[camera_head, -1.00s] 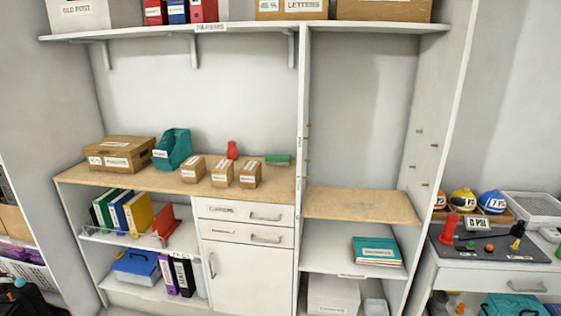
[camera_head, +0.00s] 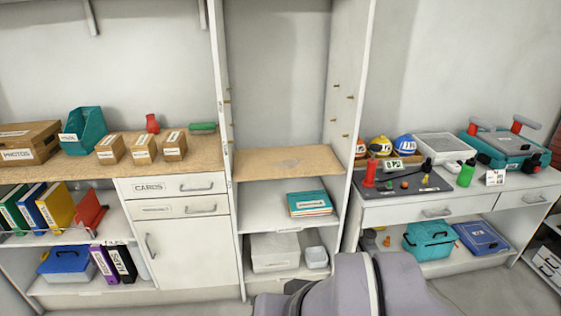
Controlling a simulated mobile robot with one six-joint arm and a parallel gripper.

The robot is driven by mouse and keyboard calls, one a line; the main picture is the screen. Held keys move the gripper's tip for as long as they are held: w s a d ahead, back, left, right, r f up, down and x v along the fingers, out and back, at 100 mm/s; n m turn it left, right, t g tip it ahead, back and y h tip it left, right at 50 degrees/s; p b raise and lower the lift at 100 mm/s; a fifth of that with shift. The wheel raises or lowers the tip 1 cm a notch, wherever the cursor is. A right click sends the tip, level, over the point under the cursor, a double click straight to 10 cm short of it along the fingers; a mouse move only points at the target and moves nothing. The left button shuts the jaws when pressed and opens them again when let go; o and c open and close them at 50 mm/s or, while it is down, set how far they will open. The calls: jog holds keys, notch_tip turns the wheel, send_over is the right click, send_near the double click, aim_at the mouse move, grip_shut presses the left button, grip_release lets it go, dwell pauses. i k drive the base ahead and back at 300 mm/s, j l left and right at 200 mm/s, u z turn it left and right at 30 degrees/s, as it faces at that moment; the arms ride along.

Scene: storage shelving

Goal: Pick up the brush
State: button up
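A small green object (camera_head: 203,128) lies at the right end of the wooden counter (camera_head: 75,160), close to the white upright panel. It may be the brush, but it is too small to tell, and I can make out no other clear brush. A grey part of my arm (camera_head: 345,288) shows at the bottom, in front of the shelving. My gripper's fingers are not in view.
Several small cardboard boxes (camera_head: 142,148), a teal file holder (camera_head: 84,129) and a red item (camera_head: 152,123) stand on the counter. A lower wooden shelf (camera_head: 275,160) is empty. A white table (camera_head: 470,200) with helmets and tools stands at right.

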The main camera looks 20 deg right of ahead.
aim_at(198, 127)
jog(key=i+j+z, duration=0.1)
jog(key=i, duration=0.4)
jog(key=i+j+z, duration=0.1)
jog(key=i+j, duration=0.2)
jog(key=i, duration=0.2)
jog(key=i+j+z, duration=0.1)
jog(key=i+j, duration=0.15)
jog(key=i, duration=0.2)
jog(key=i+j+z, duration=0.1)
jog(key=i+j, duration=0.2)
jog(key=i, duration=0.15)
